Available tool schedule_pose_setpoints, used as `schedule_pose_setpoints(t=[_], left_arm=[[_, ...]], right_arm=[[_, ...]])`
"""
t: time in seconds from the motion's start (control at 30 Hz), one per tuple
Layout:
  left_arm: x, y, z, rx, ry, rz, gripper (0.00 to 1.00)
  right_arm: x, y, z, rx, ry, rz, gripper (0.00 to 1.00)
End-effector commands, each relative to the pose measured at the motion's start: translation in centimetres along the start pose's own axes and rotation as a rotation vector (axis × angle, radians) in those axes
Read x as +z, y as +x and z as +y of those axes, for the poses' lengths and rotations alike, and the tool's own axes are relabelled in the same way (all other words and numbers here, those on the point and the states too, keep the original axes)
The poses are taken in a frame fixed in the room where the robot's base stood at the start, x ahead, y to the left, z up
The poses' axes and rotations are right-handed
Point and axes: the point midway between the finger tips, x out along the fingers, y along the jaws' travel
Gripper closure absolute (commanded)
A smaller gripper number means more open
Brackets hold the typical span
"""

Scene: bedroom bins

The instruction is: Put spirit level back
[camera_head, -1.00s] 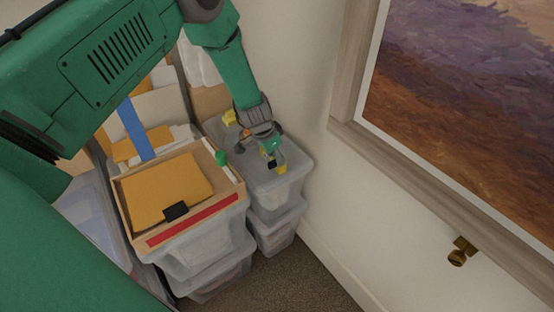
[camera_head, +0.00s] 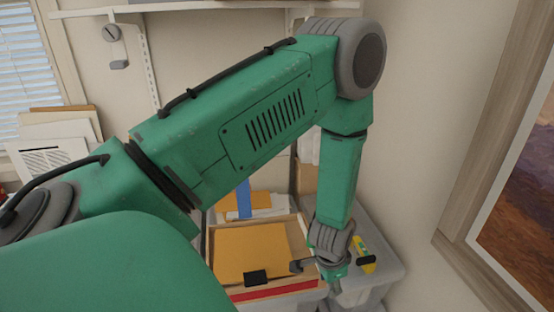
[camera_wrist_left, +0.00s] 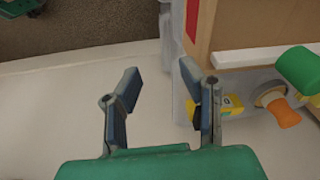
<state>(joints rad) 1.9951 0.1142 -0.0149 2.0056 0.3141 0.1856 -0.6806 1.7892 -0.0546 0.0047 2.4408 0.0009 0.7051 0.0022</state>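A yellow-green bar with a black end (camera_head: 361,250), which looks like the spirit level, lies on the grey lid of the right-hand bin (camera_head: 385,272) in the head view. In the left wrist view, a yellow piece of it (camera_wrist_left: 234,103) shows partly behind the right-hand finger. My left gripper (camera_head: 318,274) is just left of the bar, near the wooden tray's right edge. In the left wrist view its two fingers (camera_wrist_left: 160,85) are spread with nothing held between them. My right gripper is in neither view.
The wooden tray (camera_head: 275,292) holds a tan envelope (camera_head: 250,255) and a black clip (camera_head: 256,278). A green cylinder (camera_wrist_left: 299,68) and an orange-tipped item (camera_wrist_left: 284,112) sit near the gripper. The wall and picture frame (camera_head: 490,150) bound the right side.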

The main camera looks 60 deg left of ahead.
Motion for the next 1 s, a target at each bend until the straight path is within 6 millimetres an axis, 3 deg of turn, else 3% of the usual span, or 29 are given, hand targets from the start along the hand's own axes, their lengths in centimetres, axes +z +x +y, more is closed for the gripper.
schedule_pose_setpoints(t=[0.03,0.1,0.2,0.3,0.43,1.0], left_arm=[[4.4,0.8,2.1,-0.008,-0.014,-0.043,0.65],[9.4,1.1,4.5,-0.012,-0.056,-0.068,0.65],[14.9,0.3,7.5,0.009,-0.117,-0.087,0.65],[18.1,-0.7,9.3,0.037,-0.168,-0.097,0.65],[19.4,-1.2,10.2,0.054,-0.200,-0.099,0.65],[19.3,-1.2,10.2,0.053,-0.203,-0.097,0.65]], right_arm=[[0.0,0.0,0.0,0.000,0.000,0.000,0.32],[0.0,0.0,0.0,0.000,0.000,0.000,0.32],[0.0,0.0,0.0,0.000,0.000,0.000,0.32],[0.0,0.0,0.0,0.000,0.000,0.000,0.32],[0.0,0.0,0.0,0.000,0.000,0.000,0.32],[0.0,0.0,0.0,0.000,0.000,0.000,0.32]])
